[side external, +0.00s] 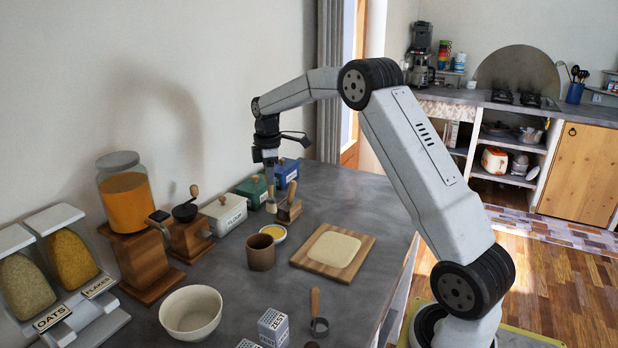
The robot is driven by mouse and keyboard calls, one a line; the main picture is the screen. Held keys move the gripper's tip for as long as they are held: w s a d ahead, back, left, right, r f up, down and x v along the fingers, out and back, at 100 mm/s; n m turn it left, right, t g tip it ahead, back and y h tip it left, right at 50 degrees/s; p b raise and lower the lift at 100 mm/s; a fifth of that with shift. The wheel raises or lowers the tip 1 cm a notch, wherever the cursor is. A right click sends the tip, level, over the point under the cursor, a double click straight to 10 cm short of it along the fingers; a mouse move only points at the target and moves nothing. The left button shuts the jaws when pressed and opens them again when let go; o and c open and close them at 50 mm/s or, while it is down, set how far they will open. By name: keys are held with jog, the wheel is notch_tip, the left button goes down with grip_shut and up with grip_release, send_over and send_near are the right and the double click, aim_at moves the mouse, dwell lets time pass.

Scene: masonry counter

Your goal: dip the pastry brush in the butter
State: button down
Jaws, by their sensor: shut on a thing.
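My gripper (269,182) points straight down above the back of the counter and is shut on the pastry brush (271,206). Only the brush's lower, pale end shows below the fingers. The butter, a yellow round in a small pale dish (273,232), lies on the counter a little nearer the camera than the brush. The brush end appears above and behind the dish, apart from it; its exact height is hard to tell.
A brown cup (261,253) stands in front of the butter. A board with dough (333,250) lies to the right. White, green and blue boxes (252,191) line the back.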

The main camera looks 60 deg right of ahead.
aim_at(271, 196)
jog(key=shift+f, duration=0.15)
jog(key=shift+f, duration=2.85)
jog(key=shift+f, duration=0.55)
jog(key=shift+r, duration=0.1)
jog(key=shift+r, duration=3.45)
jog(key=shift+a, duration=0.1)
jog(key=s+a+r+m, duration=0.1)
jog(key=s+a+m, duration=0.1)
jog(key=a+m, duration=0.4)
jog(key=s+a+r+m, duration=0.2)
jog(key=a+m, duration=0.4)
jog(key=a, duration=1.1)
jog(key=shift+s, duration=0.3)
